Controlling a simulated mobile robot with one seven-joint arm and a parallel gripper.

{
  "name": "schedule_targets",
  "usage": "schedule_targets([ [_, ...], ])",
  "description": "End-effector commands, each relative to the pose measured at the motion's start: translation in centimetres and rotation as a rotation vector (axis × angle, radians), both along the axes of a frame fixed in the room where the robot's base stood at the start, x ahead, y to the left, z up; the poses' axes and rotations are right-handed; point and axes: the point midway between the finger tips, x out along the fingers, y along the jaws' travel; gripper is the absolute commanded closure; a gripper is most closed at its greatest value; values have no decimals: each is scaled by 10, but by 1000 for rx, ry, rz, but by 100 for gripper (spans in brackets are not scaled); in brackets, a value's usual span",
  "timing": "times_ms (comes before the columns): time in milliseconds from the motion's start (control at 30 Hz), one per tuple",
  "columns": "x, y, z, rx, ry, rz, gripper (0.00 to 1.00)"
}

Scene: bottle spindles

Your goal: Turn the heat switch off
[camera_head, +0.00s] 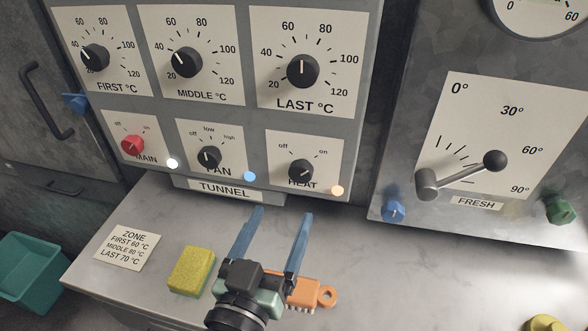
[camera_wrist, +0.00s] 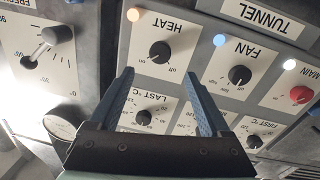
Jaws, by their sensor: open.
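The heat switch is a black round knob (camera_head: 301,171) on a white plate marked off and on, at the lower right of the tunnel panel (camera_head: 245,108). Its pointer position is hard to read. An amber lamp (camera_head: 337,190) beside it looks lit. My gripper (camera_head: 282,213) is open and empty, with two blue fingers pointing up toward the panel, below the heat plate in the head view. In the wrist view, which is upside down, the heat knob (camera_wrist: 160,51) appears just beyond and between the fingertips (camera_wrist: 158,75), apart from them.
The fan knob (camera_head: 209,157) and red main knob (camera_head: 132,145) sit left of heat. Three temperature dials are above. A yellow sponge (camera_head: 191,271) and orange brush (camera_head: 303,292) lie on the counter by my gripper. The fresh lever (camera_head: 460,174) is at right.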

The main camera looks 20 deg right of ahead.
Motion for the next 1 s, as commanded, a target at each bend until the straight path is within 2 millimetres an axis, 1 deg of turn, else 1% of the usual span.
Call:
schedule_targets([
  [33, 9, -8, 3, 0, -2, -5, 19],
  [200, 38, -31, 3, 0, 0, -3, 19],
  [300, 53, -42, 3, 0, 0, -3, 19],
  [433, 67, -53, 2, -1, -1, -1, 19],
  [600, 76, -60, 1, 0, 0, 0, 19],
  [900, 78, -61, 1, 1, 0, 1, 19],
  [967, 78, -61, 1, 0, 0, 1, 30],
  [1000, 78, -61, 1, 0, 0, 1, 37],
])
